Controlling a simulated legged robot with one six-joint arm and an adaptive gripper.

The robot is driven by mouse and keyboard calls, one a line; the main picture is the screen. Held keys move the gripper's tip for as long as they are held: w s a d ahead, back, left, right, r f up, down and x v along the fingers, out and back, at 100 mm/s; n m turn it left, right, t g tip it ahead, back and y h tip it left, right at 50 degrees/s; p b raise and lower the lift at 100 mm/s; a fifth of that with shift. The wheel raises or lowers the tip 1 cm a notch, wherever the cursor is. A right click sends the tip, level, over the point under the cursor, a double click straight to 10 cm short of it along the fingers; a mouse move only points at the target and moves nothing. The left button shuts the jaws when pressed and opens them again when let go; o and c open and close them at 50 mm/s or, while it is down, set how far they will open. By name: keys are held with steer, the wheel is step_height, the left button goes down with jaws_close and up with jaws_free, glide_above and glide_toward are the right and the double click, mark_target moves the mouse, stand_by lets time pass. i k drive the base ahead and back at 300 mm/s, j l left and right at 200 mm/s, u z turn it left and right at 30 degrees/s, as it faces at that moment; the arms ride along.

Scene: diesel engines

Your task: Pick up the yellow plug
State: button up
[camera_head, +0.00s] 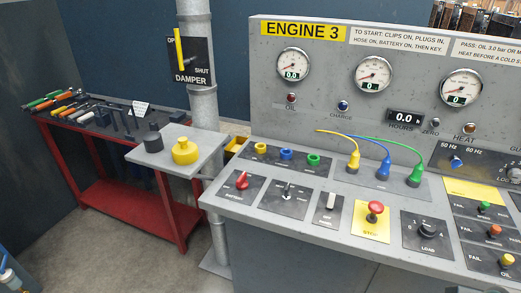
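The yellow plug (353,161) stands upright on the sloping grey console under the gauges, at the left end of a row of three plugs. A thin yellow cable curves from its top up and to the left. The blue plug (383,171) and the green plug (415,175) stand to its right, each with a cable of its own colour. The yellow socket (260,148) is farther left on the console, beside a blue one (286,154) and a green one (313,159). My gripper is not in view.
A red battery knob (241,181), a red stop button (375,209) and a load knob (428,229) stick up along the console front. A side shelf (207,142) holds a yellow cap-like piece (185,151). A vertical pipe (202,100) rises left of the console.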

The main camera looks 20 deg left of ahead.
mark_target(353, 164)
steer(key=i+j, duration=0.7)
steer(key=i, duration=0.25)
